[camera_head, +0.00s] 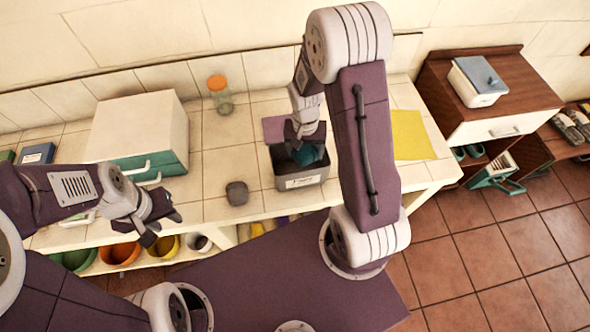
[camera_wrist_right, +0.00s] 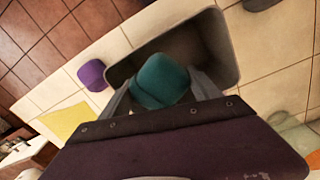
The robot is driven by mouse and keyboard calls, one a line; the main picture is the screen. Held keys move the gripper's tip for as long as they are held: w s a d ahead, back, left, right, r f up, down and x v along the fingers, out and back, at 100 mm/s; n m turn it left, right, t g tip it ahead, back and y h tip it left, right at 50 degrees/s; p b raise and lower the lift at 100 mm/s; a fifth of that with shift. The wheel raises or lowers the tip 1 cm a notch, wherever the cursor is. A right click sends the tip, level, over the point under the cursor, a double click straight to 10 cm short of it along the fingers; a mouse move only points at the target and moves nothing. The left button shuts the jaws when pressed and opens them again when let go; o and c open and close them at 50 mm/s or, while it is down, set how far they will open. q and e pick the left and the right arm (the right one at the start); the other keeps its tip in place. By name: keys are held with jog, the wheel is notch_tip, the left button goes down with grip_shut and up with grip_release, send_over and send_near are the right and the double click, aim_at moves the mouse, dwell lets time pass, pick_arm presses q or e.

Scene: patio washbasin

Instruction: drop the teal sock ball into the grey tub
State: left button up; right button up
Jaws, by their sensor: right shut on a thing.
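The teal sock ball (camera_head: 306,156) is between the fingers of my right gripper (camera_head: 304,140). In the right wrist view the teal ball (camera_wrist_right: 160,82) is pinched between both fingers, over the opening of the grey tub (camera_wrist_right: 232,45). The grey tub (camera_head: 319,177) stands on the tiled counter with a label on its front. From these views I cannot tell whether the ball touches the tub's floor. The visible part of the tub's inside looks empty. My left gripper (camera_head: 158,222) is open and empty, off the counter's front edge at the left.
A grey ball (camera_head: 237,193) lies left of the tub. A purple ball (camera_wrist_right: 92,75) and a yellow cloth (camera_head: 410,135) lie on its other side.

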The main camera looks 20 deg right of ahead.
jog(key=o, duration=1.4)
jog(key=shift+o, duration=0.2)
jog(key=shift+r, duration=0.25)
notch_tip(320, 180, up, 9)
jog(key=shift+a+f, duration=0.15)
jog(key=shift+f, duration=0.05)
